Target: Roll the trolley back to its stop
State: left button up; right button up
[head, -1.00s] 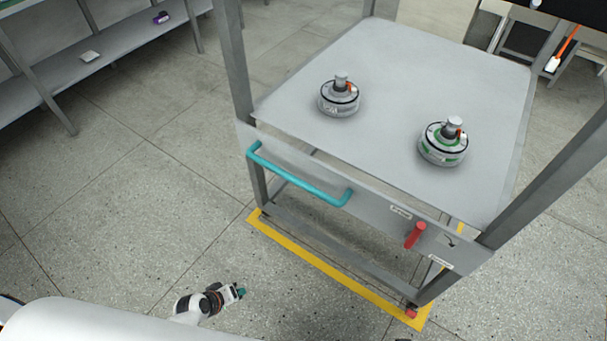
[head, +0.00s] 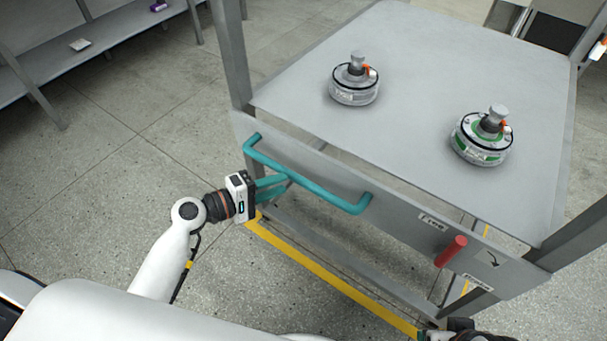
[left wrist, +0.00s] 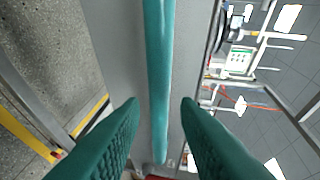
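The grey trolley (head: 400,55) stands in front of me with a teal handle (head: 310,182) across its near side. A red lever (head: 451,250) sticks out of the front panel to the right of the handle. My left gripper (head: 286,181) is at the handle's left half, its teal fingers pointing at the bar. In the left wrist view the fingers are apart, and the handle (left wrist: 158,75) runs lengthwise in the gap between them, with space on both sides. Part of my right gripper (head: 465,331) shows at the bottom edge; its fingers cannot be made out.
Two hub motors, one with a grey ring (head: 354,82) and one with a green ring (head: 482,138), stand on the trolley's top. A yellow floor line (head: 335,280) runs along the trolley's near side. A shelf (head: 110,42) stands at the left; the floor between is clear.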

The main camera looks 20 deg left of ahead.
pick_arm(q)
jog(key=x, duration=0.8)
jog(key=shift+s+a+f, duration=0.1)
jog(key=shift+c, duration=0.4)
grip_shut()
